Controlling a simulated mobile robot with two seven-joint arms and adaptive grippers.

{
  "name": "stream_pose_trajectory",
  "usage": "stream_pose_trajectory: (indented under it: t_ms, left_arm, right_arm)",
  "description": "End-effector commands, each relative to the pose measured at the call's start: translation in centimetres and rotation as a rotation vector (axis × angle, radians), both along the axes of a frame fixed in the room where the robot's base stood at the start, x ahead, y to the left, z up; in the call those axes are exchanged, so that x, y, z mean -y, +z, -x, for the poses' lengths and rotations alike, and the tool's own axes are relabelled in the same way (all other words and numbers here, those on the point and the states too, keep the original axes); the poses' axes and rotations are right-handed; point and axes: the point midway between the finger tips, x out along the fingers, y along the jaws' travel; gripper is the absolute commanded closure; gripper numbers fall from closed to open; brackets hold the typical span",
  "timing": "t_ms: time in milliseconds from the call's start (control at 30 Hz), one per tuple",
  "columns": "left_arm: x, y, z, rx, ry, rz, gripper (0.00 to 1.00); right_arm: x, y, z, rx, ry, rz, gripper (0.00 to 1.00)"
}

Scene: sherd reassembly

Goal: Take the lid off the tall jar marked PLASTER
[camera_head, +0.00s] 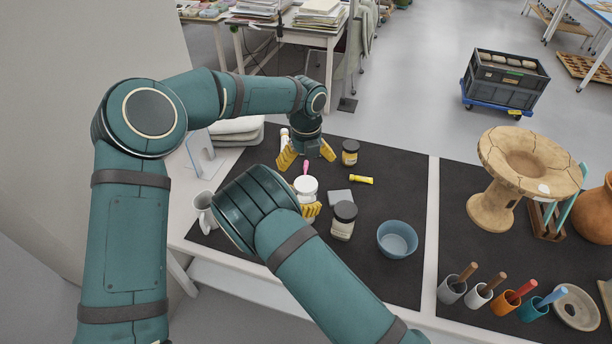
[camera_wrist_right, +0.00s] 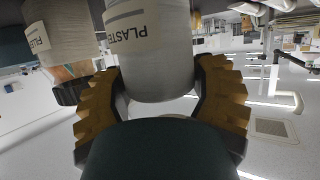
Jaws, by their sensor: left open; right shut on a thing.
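The PLASTER jar (camera_head: 306,186) is a pale white cylinder with a white top, standing on the dark mat. Its PLASTER label shows in the right wrist view, where the jar (camera_wrist_right: 160,75) sits between the yellow fingers of my right gripper (camera_wrist_right: 162,105). My right gripper (camera_head: 312,210) is shut on the jar; I cannot tell whether the fingers press on the lid or the body. The seam of the lid is not clear. My left gripper (camera_head: 306,152) is open and empty, above the mat behind the jar.
A dark-lidded labelled jar (camera_head: 343,222) stands close right of the PLASTER jar. A blue bowl (camera_head: 397,240), a yellow tube (camera_head: 361,180), a grey block (camera_head: 340,197) and another dark-lidded jar (camera_head: 350,153) are nearby. A white mug (camera_head: 205,212) stands left. A pink-handled item (camera_head: 305,168) lies behind.

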Motion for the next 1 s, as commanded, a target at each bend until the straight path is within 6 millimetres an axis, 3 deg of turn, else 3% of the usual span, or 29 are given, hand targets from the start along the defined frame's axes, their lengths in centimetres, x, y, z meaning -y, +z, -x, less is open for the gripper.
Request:
stream_pose_trajectory:
  t_ms: [600,800,1000]
  left_arm:
    - [0.0,0.0,0.0,0.001,1.131,-0.013,0.03]
    - [0.0,0.1,-0.1,0.004,1.319,-0.011,0.03]
    - [0.0,-0.9,-0.1,0.002,1.365,-0.014,0.03]
  right_arm:
    - [-0.1,0.0,0.0,0.000,0.001,-0.002,1.00]
    - [-0.1,0.0,0.0,0.001,0.001,-0.001,1.00]
    - [-0.1,0.0,0.0,0.001,0.001,-0.001,1.00]
